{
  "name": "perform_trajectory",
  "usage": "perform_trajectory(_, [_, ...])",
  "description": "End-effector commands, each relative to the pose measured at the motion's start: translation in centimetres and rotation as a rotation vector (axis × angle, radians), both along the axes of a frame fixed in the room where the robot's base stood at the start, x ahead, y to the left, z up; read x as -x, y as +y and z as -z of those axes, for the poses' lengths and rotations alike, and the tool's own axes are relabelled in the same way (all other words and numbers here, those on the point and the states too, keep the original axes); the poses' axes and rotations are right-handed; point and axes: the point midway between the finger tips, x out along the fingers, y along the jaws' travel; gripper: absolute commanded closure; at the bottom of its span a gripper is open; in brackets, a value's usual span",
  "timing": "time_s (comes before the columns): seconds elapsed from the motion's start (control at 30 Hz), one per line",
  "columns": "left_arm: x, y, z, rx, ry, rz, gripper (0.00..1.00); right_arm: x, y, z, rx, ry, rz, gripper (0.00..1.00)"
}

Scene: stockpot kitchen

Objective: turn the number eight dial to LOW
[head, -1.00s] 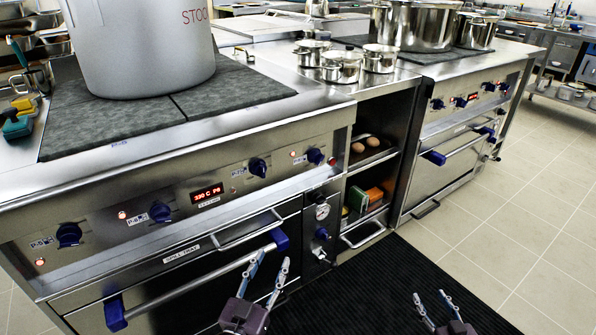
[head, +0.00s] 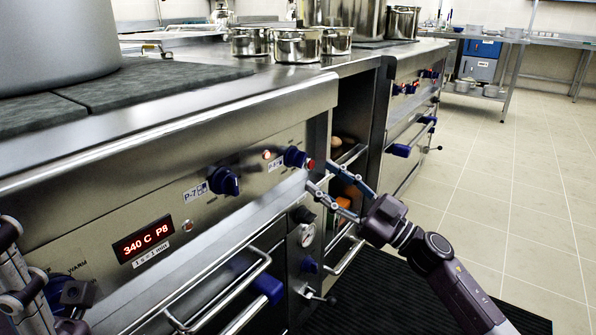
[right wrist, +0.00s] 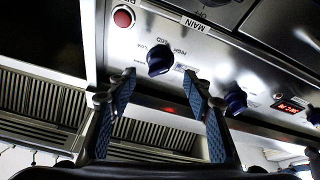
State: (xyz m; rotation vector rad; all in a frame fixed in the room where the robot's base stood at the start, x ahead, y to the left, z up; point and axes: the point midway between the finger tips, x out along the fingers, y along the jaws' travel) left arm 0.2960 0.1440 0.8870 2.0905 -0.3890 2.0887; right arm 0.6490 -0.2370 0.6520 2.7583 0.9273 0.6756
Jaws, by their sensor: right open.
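The number eight dial (head: 297,157) is a blue knob at the right end of the steel range's front panel. In the right wrist view the dial (right wrist: 159,58) shows beyond my fingertips, with HIGH, MED and LOW marks around it. My right gripper (head: 323,177) is open and empty, just to the right of the dial and apart from it. In the right wrist view its two blue-padded fingers (right wrist: 160,80) frame the space below the dial. Dark parts of my left gripper (head: 72,298) show at the lower left edge; its fingertips are unclear.
Another blue dial (head: 224,181), labelled P-7, sits left of it. A red display (head: 142,241) reads 340 C P8. A red button (right wrist: 122,18) is beside the number eight dial. An oven handle (head: 268,288) juts out below. Open floor lies to the right.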

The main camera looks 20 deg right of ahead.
Motion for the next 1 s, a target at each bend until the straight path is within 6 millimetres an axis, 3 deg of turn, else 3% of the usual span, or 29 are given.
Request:
perform_trajectory(0.33, [0.6, -0.1, -0.5, -0.003, -0.048, -0.003, 0.6, -3.5, 2.9, -1.7, -0.002, -0.001, 0.002, 0.54])
perform_trajectory(0.77, [0.7, -0.2, -0.9, -0.005, -0.058, -0.004, 0.6, -4.2, 3.5, -2.1, -0.002, 0.001, 0.003, 0.54])
perform_trajectory(1.0, [0.7, -0.2, -0.9, -0.005, -0.057, -0.003, 0.6, -4.2, 3.5, -2.1, -0.002, 0.001, 0.003, 0.79])
